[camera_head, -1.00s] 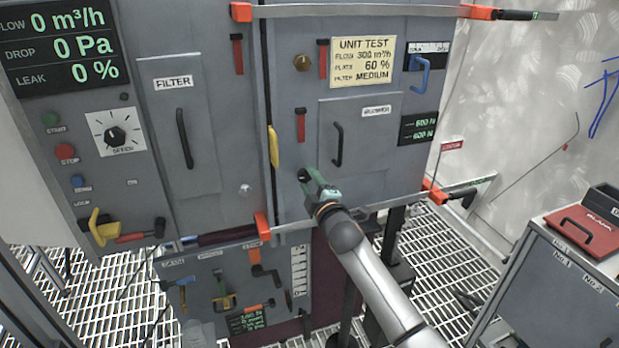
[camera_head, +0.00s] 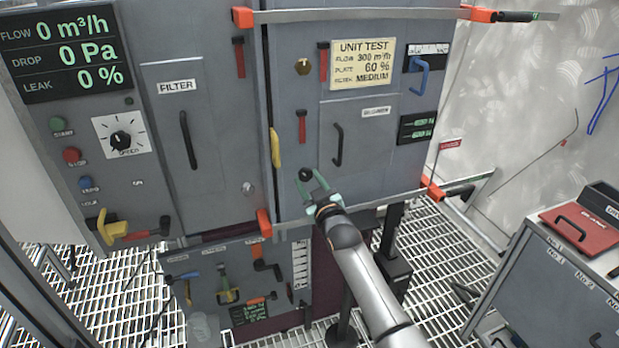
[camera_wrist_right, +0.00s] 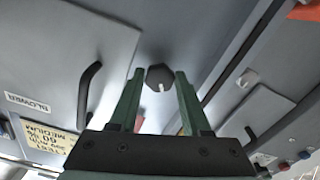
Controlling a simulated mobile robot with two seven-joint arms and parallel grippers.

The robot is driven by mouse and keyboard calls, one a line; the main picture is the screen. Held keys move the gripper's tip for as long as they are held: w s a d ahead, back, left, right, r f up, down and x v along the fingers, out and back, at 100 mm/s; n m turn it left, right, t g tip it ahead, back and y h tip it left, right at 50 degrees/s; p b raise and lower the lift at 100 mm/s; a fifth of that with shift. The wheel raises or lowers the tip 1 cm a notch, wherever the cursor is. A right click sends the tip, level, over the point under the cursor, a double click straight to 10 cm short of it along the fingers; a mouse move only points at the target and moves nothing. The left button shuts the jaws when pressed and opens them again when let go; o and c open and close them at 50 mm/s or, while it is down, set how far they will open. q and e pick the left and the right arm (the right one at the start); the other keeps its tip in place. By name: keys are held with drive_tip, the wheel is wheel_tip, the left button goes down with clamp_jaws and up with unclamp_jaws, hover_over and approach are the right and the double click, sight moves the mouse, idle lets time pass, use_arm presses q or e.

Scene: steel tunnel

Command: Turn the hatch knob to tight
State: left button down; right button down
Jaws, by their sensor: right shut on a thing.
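The hatch knob (camera_head: 305,174) is a small dark round knob on the grey blower hatch section, left below the blower door's black handle. In the right wrist view the knob (camera_wrist_right: 160,77) shows between the fingertips, with a pale mark on its lower edge. My right gripper (camera_head: 314,184) has green fingers and reaches up to the knob from below right. Its fingers (camera_wrist_right: 158,78) stand on both sides of the knob, shut on it. Any tight marking around the knob is too small to read. My left gripper is out of view.
The blower door handle (camera_head: 338,145) stands out close by. An orange-ended rail (camera_head: 350,211) runs below. A grey cabinet (camera_head: 560,290) with a red case (camera_head: 585,229) stands right.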

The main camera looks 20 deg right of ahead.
drive_tip(key=m+p, duration=0.1)
drive_tip(key=m, duration=0.2)
drive_tip(key=shift+m, duration=0.4)
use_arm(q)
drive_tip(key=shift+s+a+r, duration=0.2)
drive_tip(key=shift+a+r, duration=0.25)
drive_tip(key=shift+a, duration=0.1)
use_arm(e)
drive_tip(key=shift+a+m, duration=0.15)
drive_tip(key=shift+m, duration=1.45)
drive_tip(key=shift+c, duration=1.8)
unclamp_jaws()
use_arm(q)
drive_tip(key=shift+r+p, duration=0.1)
drive_tip(key=shift+p, duration=0.2)
use_arm(e)
drive_tip(key=shift+s, duration=0.1)
drive_tip(key=shift+s, duration=0.55)
use_arm(q)
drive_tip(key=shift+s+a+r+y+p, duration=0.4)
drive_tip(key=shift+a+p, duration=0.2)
drive_tip(key=shift+p, duration=0.35)
use_arm(e)
drive_tip(key=s, duration=1.1)
drive_tip(key=shift+s+d, duration=0.15)
drive_tip(key=shift+d, duration=0.1)
